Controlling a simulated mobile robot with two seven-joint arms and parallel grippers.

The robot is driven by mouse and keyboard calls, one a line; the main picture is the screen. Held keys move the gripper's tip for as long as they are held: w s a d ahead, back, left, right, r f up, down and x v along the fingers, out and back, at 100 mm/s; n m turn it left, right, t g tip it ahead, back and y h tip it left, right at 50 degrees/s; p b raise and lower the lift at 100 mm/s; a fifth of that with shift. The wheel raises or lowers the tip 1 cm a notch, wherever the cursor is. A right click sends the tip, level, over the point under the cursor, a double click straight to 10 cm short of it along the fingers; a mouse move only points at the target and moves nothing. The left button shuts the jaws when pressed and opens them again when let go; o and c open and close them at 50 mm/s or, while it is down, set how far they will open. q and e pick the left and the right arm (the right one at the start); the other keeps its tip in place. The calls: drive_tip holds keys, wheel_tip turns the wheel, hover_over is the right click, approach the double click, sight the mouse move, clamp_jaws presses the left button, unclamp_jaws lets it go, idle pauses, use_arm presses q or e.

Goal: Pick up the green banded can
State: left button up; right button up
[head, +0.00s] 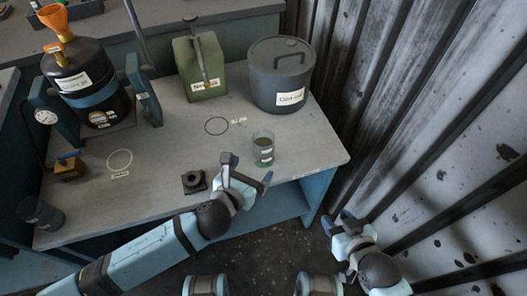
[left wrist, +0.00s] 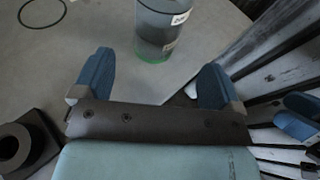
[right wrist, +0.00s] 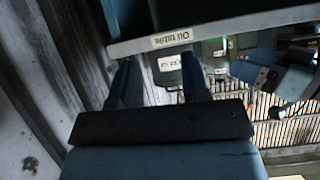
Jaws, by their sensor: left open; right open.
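The green banded can (head: 263,146) is a grey, translucent-looking cylinder with a white label and a green band at its foot. It stands upright on the workbench near the front right edge. In the left wrist view the can (left wrist: 160,30) stands just beyond the fingertips, roughly centred between them, with its top cut off. My left gripper (head: 248,171) is open and empty, just in front of the can. It also shows in the left wrist view (left wrist: 155,72). My right gripper (head: 341,222) is open and empty, low beside the bench's right end.
The workbench (head: 165,110) carries a large lidded grey pot (head: 281,80), a green canister (head: 201,72), a black blower-like vessel (head: 85,85) and a small black block (head: 194,181). A drawn circle (head: 216,125) behind the can is empty. A corrugated wall (head: 420,110) rises at right.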

sight(259, 158)
use_arm(q)
drive_tip(key=b+x, duration=0.1)
drive_tip(key=x, duration=0.5)
drive_tip(key=shift+w+a, duration=0.1)
drive_tip(key=shift+a, duration=0.05)
drive_tip(key=shift+w+d+b, duration=0.2)
drive_tip(key=shift+w+b, duration=0.1)
drive_tip(key=shift+w, duration=0.15)
drive_tip(key=c, duration=1.1)
use_arm(e)
drive_tip(key=shift+w+a, duration=0.1)
drive_tip(key=shift+a, duration=0.05)
